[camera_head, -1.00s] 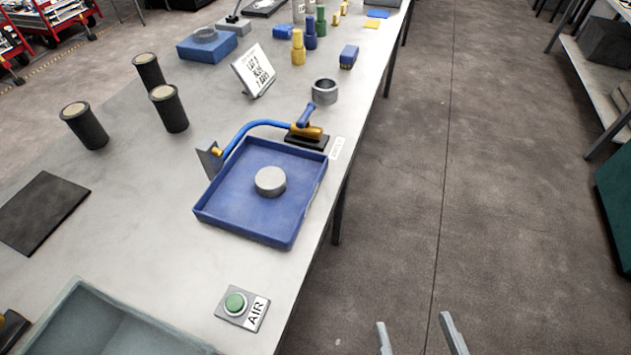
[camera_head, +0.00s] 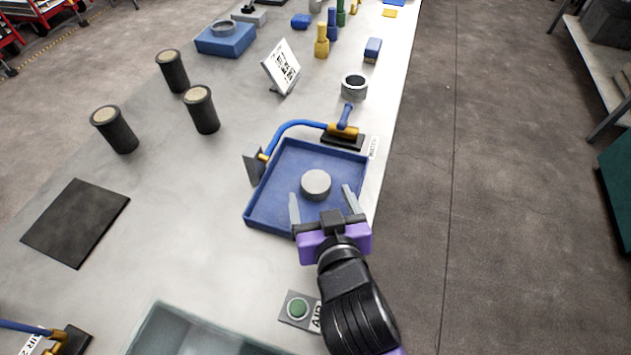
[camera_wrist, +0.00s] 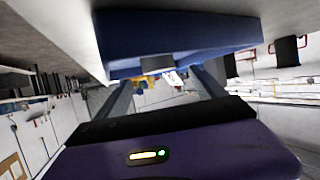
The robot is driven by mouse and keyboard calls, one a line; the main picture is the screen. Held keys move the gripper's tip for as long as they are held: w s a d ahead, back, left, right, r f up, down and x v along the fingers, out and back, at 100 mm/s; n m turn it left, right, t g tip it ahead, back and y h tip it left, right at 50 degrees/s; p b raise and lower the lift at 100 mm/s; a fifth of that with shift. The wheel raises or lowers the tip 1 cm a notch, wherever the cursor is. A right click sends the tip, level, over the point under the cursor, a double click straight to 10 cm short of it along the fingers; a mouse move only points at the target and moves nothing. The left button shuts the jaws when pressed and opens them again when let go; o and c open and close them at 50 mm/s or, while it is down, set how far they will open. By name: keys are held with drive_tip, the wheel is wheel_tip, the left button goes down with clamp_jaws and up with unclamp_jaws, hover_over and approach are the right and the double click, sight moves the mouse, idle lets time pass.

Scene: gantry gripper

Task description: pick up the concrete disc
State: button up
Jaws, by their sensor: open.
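The concrete disc (camera_head: 316,184) is a round grey piece lying in the blue tray (camera_head: 262,218), right of the tray's middle. My gripper (camera_head: 322,200) is open, its two grey fingers spread over the near part of the tray, on the near side of the disc. No contact with the disc can be seen. In the wrist view, the blue tray (camera_wrist: 180,40) fills the upper part, with the fingers of my gripper (camera_wrist: 168,85) below it. A small grey shape between the fingers may be the disc, but it is too dark to be sure.
A blue hose and a yellow-blue valve (camera_head: 343,128) stand at the tray's far edge. Black cylinders (camera_head: 202,110) stand to the left. A green AIR button (camera_head: 298,308) and a grey bin (camera_head: 160,315) are in front.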

sight(316, 181)
drive_tip(key=p+x, duration=0.1)
drive_tip(key=x, duration=0.5)
drive_tip(key=shift+w+f, duration=0.15)
drive_tip(key=shift+w, duration=0.1)
drive_tip(key=c, duration=1.7)
drive_tip(key=shift+r, duration=0.2)
